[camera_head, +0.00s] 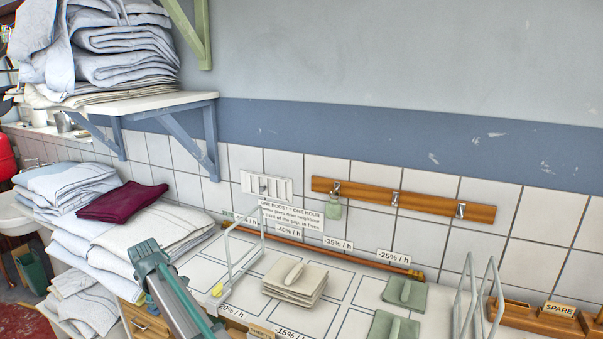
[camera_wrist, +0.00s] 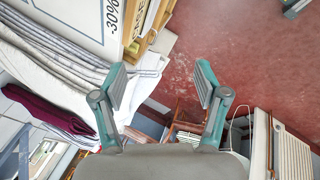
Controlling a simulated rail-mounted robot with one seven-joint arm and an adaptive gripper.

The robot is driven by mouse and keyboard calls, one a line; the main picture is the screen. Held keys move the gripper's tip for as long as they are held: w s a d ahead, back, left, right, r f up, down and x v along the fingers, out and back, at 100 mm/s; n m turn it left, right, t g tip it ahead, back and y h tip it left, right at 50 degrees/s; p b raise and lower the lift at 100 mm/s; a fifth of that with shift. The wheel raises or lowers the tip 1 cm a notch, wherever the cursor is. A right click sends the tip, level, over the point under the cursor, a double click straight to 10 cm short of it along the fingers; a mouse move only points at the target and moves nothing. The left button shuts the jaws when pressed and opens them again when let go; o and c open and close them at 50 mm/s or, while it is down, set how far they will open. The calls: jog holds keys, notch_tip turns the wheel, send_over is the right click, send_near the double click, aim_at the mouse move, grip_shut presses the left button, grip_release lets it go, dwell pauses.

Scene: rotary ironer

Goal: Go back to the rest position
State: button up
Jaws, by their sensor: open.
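My gripper (camera_wrist: 160,88) shows in the wrist view with its two fingers spread wide apart and nothing between them. Beyond the fingers are the red floor and some brown wooden things low down. In the head view my arm rises from the bottom edge, left of centre, in front of the folded linen; the fingertips cannot be made out there.
Folded white linen (camera_head: 150,228) with a maroon cloth (camera_head: 122,202) lies left of my arm. The worktop holds a beige pad stack (camera_head: 294,283), green pads (camera_head: 404,292) and wire racks. A linen-laden shelf (camera_head: 150,104) juts from the wall. Red floor (camera_wrist: 215,35) looks open.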

jog(key=s+d+f+t+y+b, duration=0.15)
jog(key=s+f, duration=0.25)
jog(key=f, duration=1.1)
jog(key=s+d+f+m+g+h+p, duration=0.1)
jog(key=s+d+f+m, duration=0.15)
jog(key=d+f, duration=0.7)
jog(key=s+d+f+m+g+h+p, duration=0.1)
jog(key=s+d+f+m+g+h, duration=0.3)
jog(key=d, duration=1)
jog(key=s+d+f+t+y, duration=0.1)
jog(key=s+d+f, duration=0.1)
jog(key=d+f, duration=0.75)
jog(key=s+d+f+m+g+h+p, duration=0.1)
jog(key=s+d+f+m+g, duration=0.15)
jog(key=s+d, duration=0.55)
jog(key=s+d+f+m+g+p, duration=0.1)
jog(key=s+d+f+m, duration=0.15)
jog(key=s+d, duration=0.6)
jog(key=s+d+m+g, duration=0.2)
jog(key=s+d, duration=0.3)
jog(key=s, duration=0.6)
jog(key=s+d+r+m+g+y+p, duration=0.1)
jog(key=s+d+m+g, duration=0.2)
jog(key=s, duration=0.7)
jog(key=d+m, duration=0.2)
jog(key=d, duration=0.1)
jog(key=shift+s+r, duration=0.3)
jog(key=shift+s, duration=0.05)
